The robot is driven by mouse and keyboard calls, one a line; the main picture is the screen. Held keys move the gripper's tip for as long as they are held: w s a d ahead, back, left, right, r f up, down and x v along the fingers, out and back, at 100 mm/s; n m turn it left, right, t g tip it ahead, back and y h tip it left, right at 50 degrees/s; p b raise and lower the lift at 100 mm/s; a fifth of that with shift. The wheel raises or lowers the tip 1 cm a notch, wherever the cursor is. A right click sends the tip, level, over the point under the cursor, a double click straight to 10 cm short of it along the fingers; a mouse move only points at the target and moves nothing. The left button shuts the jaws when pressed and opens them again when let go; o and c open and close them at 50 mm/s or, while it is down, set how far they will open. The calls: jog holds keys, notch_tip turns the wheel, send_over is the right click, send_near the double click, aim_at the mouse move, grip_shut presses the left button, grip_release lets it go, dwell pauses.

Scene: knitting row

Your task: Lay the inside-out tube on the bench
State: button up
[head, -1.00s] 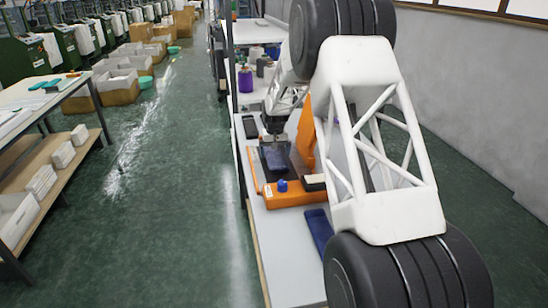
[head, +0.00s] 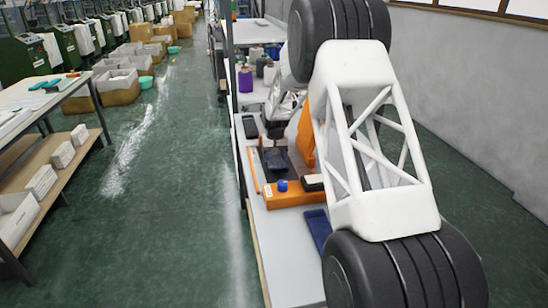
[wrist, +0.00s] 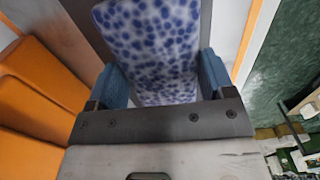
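In the wrist view, a pale cloth piece with blue-violet spots (wrist: 155,45), likely the tube, stretches from between my fingers to the top edge. My gripper (wrist: 165,75) has its two blue-sided fingers apart, one along each side of the cloth. I cannot tell whether they press on it. In the head view, my gripper (head: 276,134) is low over a dark piece (head: 275,160) on the orange machine; the spots do not show there. The grey bench (head: 282,260) runs under the machine.
The orange machine (head: 290,199) has a blue knob (head: 282,186). A dark blue flat item (head: 318,226) lies on the bench in front of it. A dark tray (head: 250,127) and purple cone (head: 245,80) are farther back. The bench's front left part is bare.

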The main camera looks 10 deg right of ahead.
aim_at(275, 157)
jog(key=c, duration=0.4)
notch_tip(275, 157, up, 10)
dwell(0.6)
dwell(0.5)
